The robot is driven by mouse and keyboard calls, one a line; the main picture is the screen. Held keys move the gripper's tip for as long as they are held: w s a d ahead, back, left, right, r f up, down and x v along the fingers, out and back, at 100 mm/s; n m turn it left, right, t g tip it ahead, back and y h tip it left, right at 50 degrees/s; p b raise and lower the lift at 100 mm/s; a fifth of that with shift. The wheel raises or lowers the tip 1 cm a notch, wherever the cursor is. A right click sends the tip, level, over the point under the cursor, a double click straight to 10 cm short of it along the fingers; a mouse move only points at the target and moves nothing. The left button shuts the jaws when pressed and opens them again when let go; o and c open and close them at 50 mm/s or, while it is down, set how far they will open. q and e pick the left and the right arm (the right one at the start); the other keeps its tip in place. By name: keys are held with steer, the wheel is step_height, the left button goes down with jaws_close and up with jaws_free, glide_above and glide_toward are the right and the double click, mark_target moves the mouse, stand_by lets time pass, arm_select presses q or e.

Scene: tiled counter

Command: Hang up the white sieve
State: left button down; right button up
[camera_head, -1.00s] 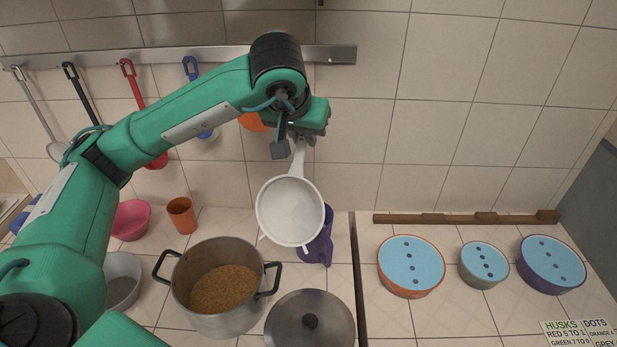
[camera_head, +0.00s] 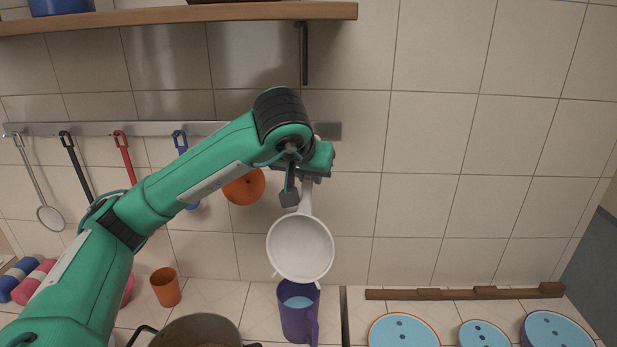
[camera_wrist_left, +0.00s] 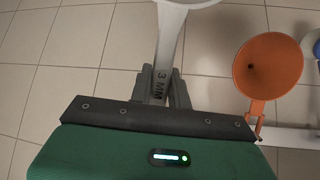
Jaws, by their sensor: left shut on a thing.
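The white sieve (camera_head: 300,249) hangs bowl-down from my left gripper (camera_head: 305,182), in front of the tiled wall. The gripper is shut on its handle, which is marked "3 MM" in the left wrist view (camera_wrist_left: 160,88). The metal wall rail (camera_head: 225,129) runs behind my left arm. Its right end shows just above and to the right of the gripper. Any hook there is hidden or too small to tell. My right gripper is not in view.
An orange funnel (camera_head: 244,187) hangs left of the gripper; it also shows in the left wrist view (camera_wrist_left: 268,65). Ladles hang further left. A purple jug (camera_head: 298,312) stands below the sieve, beside a pot (camera_head: 200,332). A wooden shelf (camera_head: 180,18) is above. The wall at right is clear.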

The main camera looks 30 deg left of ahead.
arm_select(q)
steer(key=w+a+f, duration=0.1)
steer(key=w+a, duration=0.2)
steer(key=w, duration=0.3)
steer(key=shift+f, duration=0.2)
stand_by(0.5)
stand_by(0.5)
